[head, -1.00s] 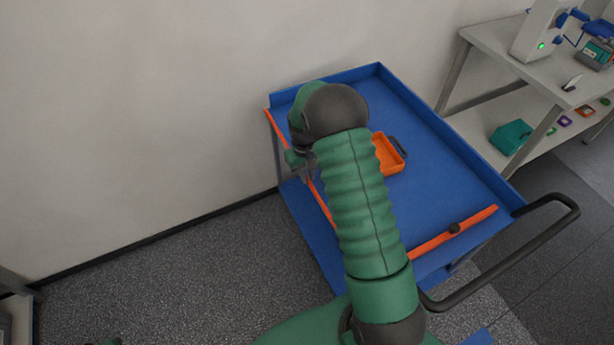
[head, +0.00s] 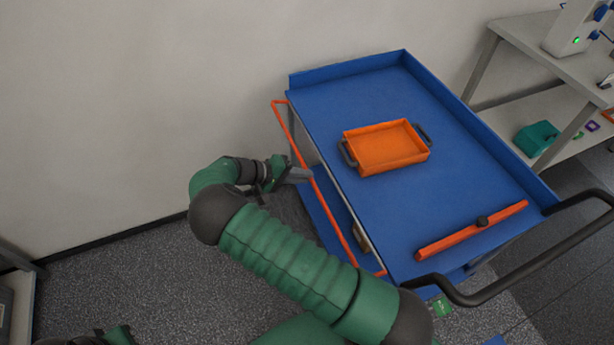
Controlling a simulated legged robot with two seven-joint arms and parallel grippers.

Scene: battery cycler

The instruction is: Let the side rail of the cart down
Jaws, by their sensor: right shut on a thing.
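The blue cart (head: 455,150) stands against the wall. Its orange side rail (head: 331,212) is a thin frame along the cart's left long side. The rail hangs outward from the edge, with a gap between its long bar and the cart top. My right gripper (head: 306,176) is shut on the rail's long bar, about halfway along, reaching it from the left. The fingertips are small in the view. Only a bit of my left arm shows at the bottom left edge; its fingers are out of view.
An orange tray (head: 386,148) with dark handles sits on the cart top. A dark push handle (head: 530,275) sticks out there. A grey shelf bench (head: 520,40) stands right. Floor left of the cart is clear.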

